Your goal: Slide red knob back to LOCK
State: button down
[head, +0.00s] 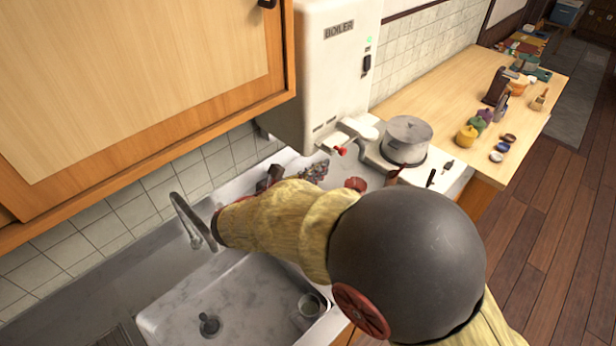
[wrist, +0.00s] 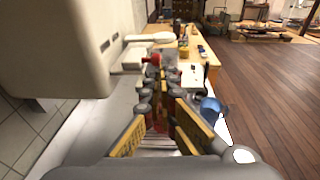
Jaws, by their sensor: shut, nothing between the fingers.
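The red knob (head: 342,151) sits at the bottom front of the white boiler (head: 320,95), beside pale fittings on its underside. It also shows in the wrist view (wrist: 152,60), under the boiler's edge and just beyond my fingertips. No LOCK marking can be read. My gripper (wrist: 156,80) is shut and empty, pointing along the boiler's underside. In the head view its dark fingers (head: 270,176) show only partly past my sleeve, left of the knob and apart from it. In the wrist view I cannot tell whether the fingertips touch the knob.
The sink (head: 170,315) and its tap (head: 190,215) lie below and left of my arm. A lidded pot (head: 407,138) stands right of the knob. A wooden cabinet (head: 140,80) hangs at the upper left. A wooden counter (head: 450,90) with small jars lies beyond.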

aim_at(343, 154)
jog(key=x, duration=0.6)
jog(key=shift+w+d+b, duration=0.2)
jog(key=shift+b, duration=0.15)
jog(key=x, duration=0.3)
jog(key=r+p+x, duration=0.1)
jog(key=x, duration=0.1)
jog(key=shift+w+d, duration=0.15)
jog(key=shift+d, duration=0.15)
jog(key=shift+f, duration=0.1)
